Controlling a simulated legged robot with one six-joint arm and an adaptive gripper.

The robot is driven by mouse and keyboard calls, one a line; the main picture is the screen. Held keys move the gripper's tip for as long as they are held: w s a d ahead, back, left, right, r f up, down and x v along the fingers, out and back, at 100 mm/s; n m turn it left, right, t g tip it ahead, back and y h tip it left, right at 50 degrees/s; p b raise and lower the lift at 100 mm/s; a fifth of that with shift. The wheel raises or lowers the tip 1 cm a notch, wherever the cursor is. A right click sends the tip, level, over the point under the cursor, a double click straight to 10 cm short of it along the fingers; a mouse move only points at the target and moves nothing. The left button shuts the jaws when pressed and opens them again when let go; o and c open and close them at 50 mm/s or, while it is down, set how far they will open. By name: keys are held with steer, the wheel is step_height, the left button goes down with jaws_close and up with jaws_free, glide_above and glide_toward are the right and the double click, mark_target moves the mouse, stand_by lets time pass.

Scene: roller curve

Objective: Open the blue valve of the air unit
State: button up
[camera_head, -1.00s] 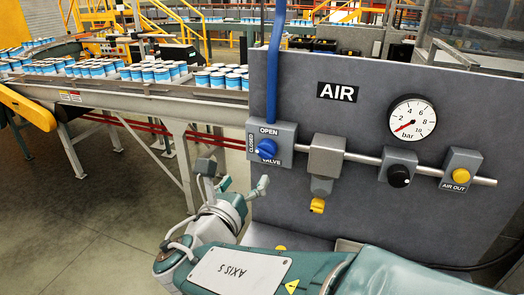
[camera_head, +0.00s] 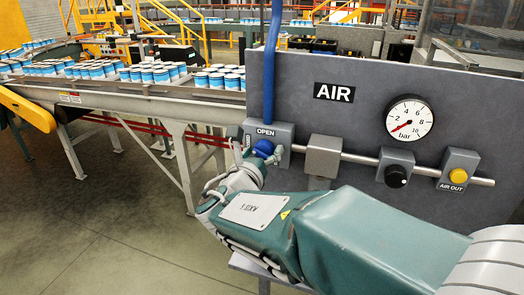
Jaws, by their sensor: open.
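The air unit is a grey panel (camera_head: 350,110) with an AIR label. Its blue valve knob (camera_head: 263,148) sits on a grey box (camera_head: 281,131) at the panel's left, below a blue hose. OPEN shows above the knob; the CLOSED and VALVE lettering is mostly hidden. My gripper (camera_head: 257,155) is at the knob, with its open fingers near the knob's lower left and right sides. Whether they touch the knob cannot be told. My arm reaches in from the lower right and hides the panel's lower part.
A pipe runs right from the valve past a grey block (camera_head: 323,156), a black knob (camera_head: 396,176) and a yellow AIR OUT button (camera_head: 458,176). The gauge (camera_head: 409,119) needle points low. A conveyor (camera_head: 150,95) with several cans stands left; the floor below is clear.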

steer(key=shift+s+a, duration=0.1)
steer(key=c, duration=1.1)
steer(key=shift+c, duration=0.2)
steer(key=shift+m, duration=0.3)
steer(key=m, duration=1.2)
steer(key=shift+m, duration=0.3)
steer(key=shift+f, duration=0.1)
steer(key=o, duration=1.1)
